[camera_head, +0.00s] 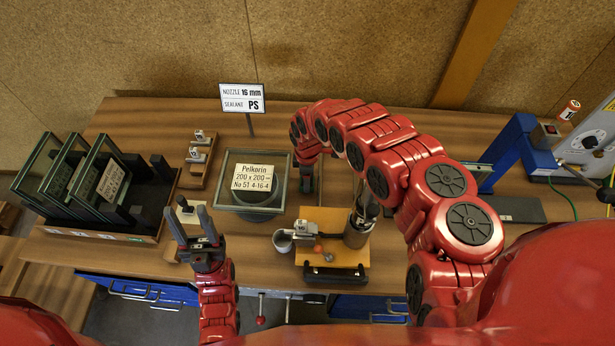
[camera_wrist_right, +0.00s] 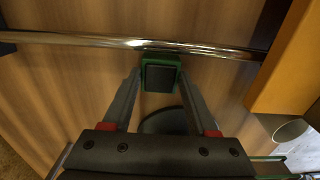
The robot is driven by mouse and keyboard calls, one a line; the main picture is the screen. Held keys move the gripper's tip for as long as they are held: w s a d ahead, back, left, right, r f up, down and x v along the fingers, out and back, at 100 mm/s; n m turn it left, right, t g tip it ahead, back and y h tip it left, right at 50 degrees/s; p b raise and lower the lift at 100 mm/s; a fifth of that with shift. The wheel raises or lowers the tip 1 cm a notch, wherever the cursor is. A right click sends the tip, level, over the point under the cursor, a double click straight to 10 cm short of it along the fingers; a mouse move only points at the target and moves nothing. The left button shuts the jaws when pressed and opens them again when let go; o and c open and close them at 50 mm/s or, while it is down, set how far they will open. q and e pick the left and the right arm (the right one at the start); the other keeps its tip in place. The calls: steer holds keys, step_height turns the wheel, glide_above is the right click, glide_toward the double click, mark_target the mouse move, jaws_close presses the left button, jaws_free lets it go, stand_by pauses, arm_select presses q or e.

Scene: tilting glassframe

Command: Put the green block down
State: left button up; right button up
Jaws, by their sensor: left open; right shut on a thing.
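The green block (camera_wrist_right: 160,72) sits between the fingertips of my right gripper (camera_wrist_right: 158,80) in the right wrist view, with a dark square face towards the camera. That gripper is shut on it. In the head view my right arm reaches over from the right, and its hand (camera_head: 306,178) points down beside the right edge of the glass frame. I cannot tell whether the block touches the table (camera_wrist_right: 70,110). My left gripper (camera_head: 190,222) is open and empty, its fingers pointing up at the front left of the bench.
A labelled glass pane (camera_head: 229,193) lies left of the right hand. A rack of panes (camera_head: 82,180) stands left. A shiny bar (camera_wrist_right: 215,47) crosses the wrist view.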

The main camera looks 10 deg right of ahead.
steer(key=shift+f, duration=0.2)
steer(key=o, duration=1.4)
